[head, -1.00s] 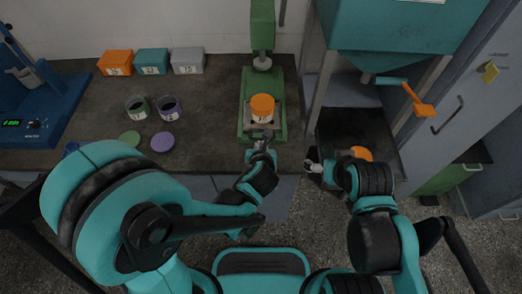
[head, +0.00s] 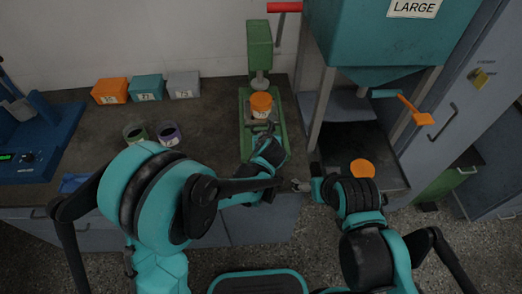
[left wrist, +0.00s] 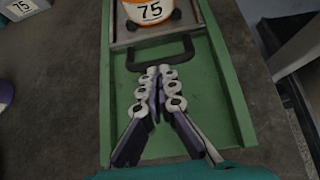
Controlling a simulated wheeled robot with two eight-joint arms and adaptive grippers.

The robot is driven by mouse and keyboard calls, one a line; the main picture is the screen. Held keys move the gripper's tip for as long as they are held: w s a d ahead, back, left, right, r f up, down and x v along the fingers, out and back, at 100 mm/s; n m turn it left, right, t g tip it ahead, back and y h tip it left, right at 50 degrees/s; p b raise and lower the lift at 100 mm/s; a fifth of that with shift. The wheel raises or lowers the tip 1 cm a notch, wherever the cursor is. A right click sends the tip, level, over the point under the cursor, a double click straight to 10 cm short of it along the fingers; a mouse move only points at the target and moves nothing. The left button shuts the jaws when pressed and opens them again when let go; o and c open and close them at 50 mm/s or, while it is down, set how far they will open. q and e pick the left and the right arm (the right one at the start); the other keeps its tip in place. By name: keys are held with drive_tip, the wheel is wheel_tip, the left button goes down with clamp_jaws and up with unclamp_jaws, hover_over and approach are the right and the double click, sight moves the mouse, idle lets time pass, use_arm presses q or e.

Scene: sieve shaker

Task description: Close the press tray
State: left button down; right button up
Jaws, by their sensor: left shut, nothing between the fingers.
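The green press (head: 259,50) stands at the back of the bench, with its green base (head: 243,112) reaching forward. On the base is the grey press tray (left wrist: 123,36), with a dark bracket-shaped handle (left wrist: 186,52) at its front. My right gripper (head: 301,186) is near the bench's front edge, too small to read.
A teal hopper machine (head: 385,40) with an orange-ended lever (head: 422,118) stands to the right. Another orange lid (head: 362,168) is below it. Three small boxes (head: 147,88) and two open jars (head: 168,134) are left of the press. A blue device (head: 35,130) is far left.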

sight(262, 126)
use_arm(q)
drive_tip(key=shift+w+a+r, duration=0.1)
drive_tip(key=shift+w, duration=2.1)
use_arm(e)
drive_tip(key=shift+a, duration=0.1)
use_arm(q)
drive_tip(key=shift+s, duration=0.1)
